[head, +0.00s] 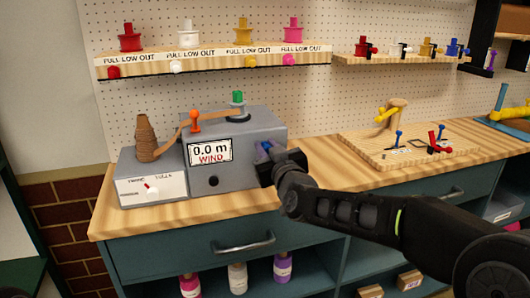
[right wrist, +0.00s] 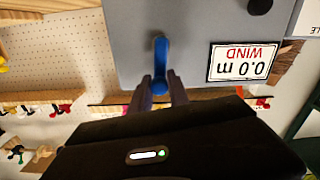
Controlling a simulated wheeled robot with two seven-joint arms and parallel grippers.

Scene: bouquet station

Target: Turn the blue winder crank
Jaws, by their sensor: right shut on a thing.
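The winder (head: 240,150) is a grey box on the wooden counter, with a sign reading "0.0 m WIND". Its blue crank (head: 263,147) is on the front face, right of the sign, mostly hidden by my right gripper (head: 270,160) in the head view. In the right wrist view the blue crank (right wrist: 160,52) shows as a short arm on the grey face, with its lower end between the fingers. My right gripper (right wrist: 160,86) is shut on that end. My left gripper is in neither view.
A cone of brown twine (head: 146,138) stands on a smaller box with a switch, left of the winder. An orange knob (head: 194,121) and a green knob (head: 237,97) rise above it. A shelf with several coloured spools (head: 131,38) hangs behind. A wooden board (head: 410,148) with small tools lies right.

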